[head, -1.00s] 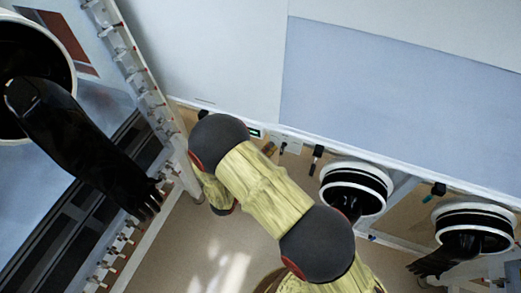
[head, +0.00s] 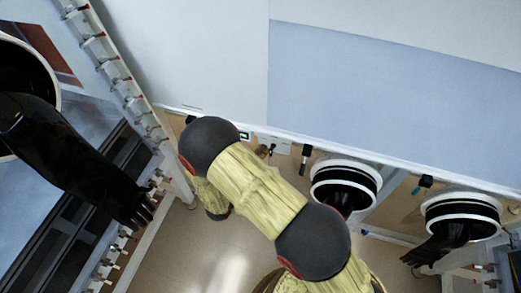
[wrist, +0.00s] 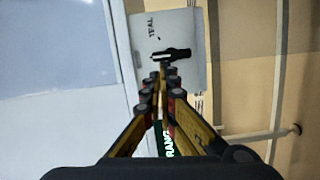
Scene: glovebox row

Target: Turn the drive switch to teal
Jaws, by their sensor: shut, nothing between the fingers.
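The drive switch is a black lever handle (wrist: 173,54) with a white mark on a pale panel plate (wrist: 182,28). The word TEAL is printed on the plate, above and left of the handle in the wrist view. My gripper (wrist: 162,68) is shut and empty, its fingertips just below the handle; I cannot tell whether they touch it.
Two white-ringed glove ports with black gloves (head: 345,186) (head: 460,217) stand right of the plate. A large black glove (head: 75,165) hangs at left beside a white rail (head: 120,80). A dark handle (head: 305,158) sits right of the plate. Floor shows below.

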